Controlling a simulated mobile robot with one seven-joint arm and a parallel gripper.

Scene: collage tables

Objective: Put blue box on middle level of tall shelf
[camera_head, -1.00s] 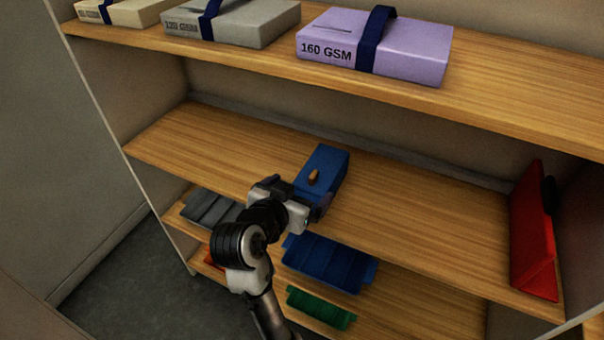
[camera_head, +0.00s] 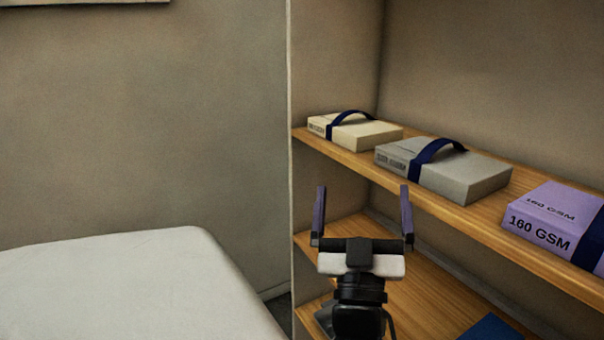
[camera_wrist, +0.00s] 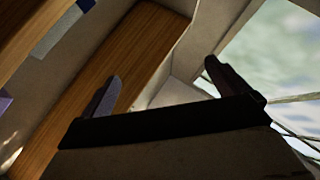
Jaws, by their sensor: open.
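The tall shelf's middle level (camera_head: 420,298) is a wooden board below the top board. The blue box (camera_head: 497,330) shows only as a blue top at the bottom edge of the head view, lying on the middle level; most of it is cut off. My gripper (camera_head: 362,200) is open and empty, fingers pointing up, in front of the shelf's left part and left of the blue box. Its two spread fingers also show in the wrist view (camera_wrist: 163,76), with a wooden shelf board (camera_wrist: 125,75) behind them. I cannot make out the blue box in the wrist view.
The top board (camera_head: 440,198) holds a cream pack (camera_head: 365,134), a grey pack (camera_head: 465,177) and a purple pack (camera_head: 545,222), each with a dark blue strap. A pale flat surface (camera_head: 120,280) is at left. The shelf's side panel edge stands left of my gripper.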

